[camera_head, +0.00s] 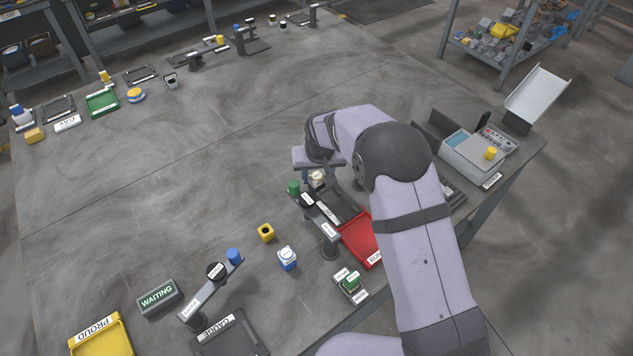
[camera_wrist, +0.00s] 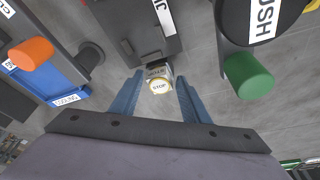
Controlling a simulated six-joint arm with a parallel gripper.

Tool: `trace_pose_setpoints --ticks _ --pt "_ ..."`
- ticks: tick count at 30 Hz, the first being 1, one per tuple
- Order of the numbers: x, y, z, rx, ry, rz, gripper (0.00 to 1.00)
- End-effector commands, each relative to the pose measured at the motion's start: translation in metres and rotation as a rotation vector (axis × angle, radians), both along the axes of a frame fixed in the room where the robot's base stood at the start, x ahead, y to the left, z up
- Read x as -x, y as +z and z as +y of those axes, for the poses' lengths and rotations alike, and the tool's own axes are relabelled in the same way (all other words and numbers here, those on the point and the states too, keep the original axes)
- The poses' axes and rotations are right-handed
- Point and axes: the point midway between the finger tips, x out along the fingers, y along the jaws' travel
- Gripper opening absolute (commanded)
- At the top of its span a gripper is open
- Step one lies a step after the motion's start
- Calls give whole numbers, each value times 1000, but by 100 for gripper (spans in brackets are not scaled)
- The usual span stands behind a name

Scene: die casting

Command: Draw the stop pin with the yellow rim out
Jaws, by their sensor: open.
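The stop pin (camera_wrist: 159,86) has a round pale top marked STOP with a yellow rim. In the wrist view it stands at the front end of a dark grey fixture (camera_wrist: 140,38). My gripper (camera_wrist: 160,77) is open, with one blue finger on each side of the pin and a visible gap to both. I cannot tell how far the fingertips are above the table. In the head view a pale round top (camera_head: 317,176) shows just below my gripper (camera_head: 307,172), beside the dark fixture; my arm hides part of this area.
A green knob (camera_wrist: 248,76) and a black PUSH disc (camera_wrist: 262,20) stand close on the right in the wrist view. An orange knob (camera_wrist: 30,53) and a blue tray (camera_wrist: 62,82) are on the left. A red tray (camera_head: 360,240) lies beside my arm. The table's middle left is clear.

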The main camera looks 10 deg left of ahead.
Motion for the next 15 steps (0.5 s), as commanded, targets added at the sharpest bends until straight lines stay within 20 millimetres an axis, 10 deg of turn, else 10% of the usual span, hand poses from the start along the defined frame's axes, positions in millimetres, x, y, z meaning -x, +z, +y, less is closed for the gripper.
trace_pose_setpoints --ticks 5,11,15 --pt "0 0 0 0 0 0 42" --pt "0 0 0 0 0 0 0" --pt "0 0 0 0 0 0 0"
